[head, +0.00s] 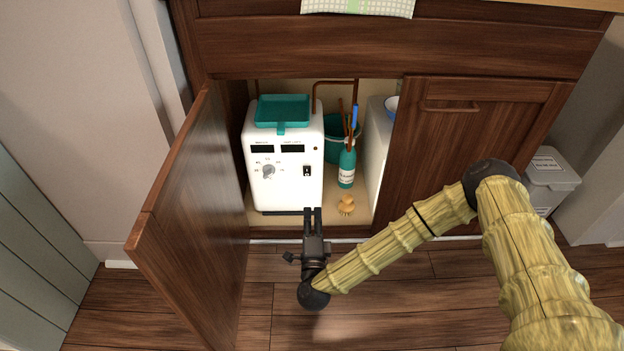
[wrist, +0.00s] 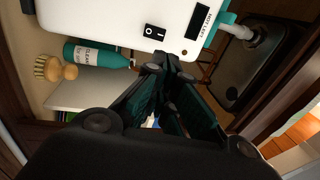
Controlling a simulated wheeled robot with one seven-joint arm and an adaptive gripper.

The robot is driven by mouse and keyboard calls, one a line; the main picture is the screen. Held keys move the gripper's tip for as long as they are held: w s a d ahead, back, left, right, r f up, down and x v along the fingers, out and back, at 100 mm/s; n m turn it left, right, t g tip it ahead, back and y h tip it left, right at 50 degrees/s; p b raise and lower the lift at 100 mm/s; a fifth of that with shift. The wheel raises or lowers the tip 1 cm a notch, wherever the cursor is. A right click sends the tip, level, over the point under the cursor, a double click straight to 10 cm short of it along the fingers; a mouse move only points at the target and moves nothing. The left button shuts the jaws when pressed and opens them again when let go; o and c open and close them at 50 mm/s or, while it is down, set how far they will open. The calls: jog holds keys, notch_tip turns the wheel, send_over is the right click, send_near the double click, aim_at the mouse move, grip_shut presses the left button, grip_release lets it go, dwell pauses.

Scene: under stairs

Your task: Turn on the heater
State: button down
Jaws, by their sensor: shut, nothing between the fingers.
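The heater (head: 285,190) is a white box inside the open cabinet. Its front has a round grey dial (head: 268,171) at the left and a black rocker switch (head: 307,171) at the right, below two dark displays. The switch also shows in the wrist view (wrist: 154,30), marked with a line and a circle; which side is pressed I cannot tell. My gripper (head: 312,210) is shut and empty, in front of the heater's lower right part. In the wrist view the fingertips (wrist: 165,65) appear just beside the switch; whether they touch the heater I cannot tell.
The open cabinet door (head: 190,200) stands left of my gripper. Right of the heater are a teal bottle (head: 347,168), a small brush (head: 346,205) and a teal bucket (head: 335,150). A teal tray (head: 283,110) lies on top of the heater. The right door (head: 465,150) is closed.

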jog(key=shift+w, duration=0.1)
jog(key=shift+w+r+b, duration=0.4)
jog(key=shift+w+b, duration=0.75)
jog(key=shift+w, duration=1.1)
jog(key=shift+w+r+b, duration=0.4)
jog(key=shift+w+b, duration=0.7)
jog(key=shift+w, duration=1.2)
jog(key=shift+w+r+b, duration=0.4)
jog(key=shift+w+b, duration=0.75)
jog(key=shift+w, duration=1.1)
jog(key=shift+r, duration=0.1)
jog(key=p, duration=0.3)
jog(key=shift+w+r+g, duration=0.3)
jog(key=shift+r+g, duration=0.1)
jog(key=shift+f, duration=0.35)
jog(key=shift+s+r, duration=0.2)
jog(key=shift+s, duration=0.25)
jog(key=s+r+p, duration=0.2)
jog(key=s+p, duration=0.3)
jog(key=s, duration=0.8)
jog(key=shift+p, duration=0.35)
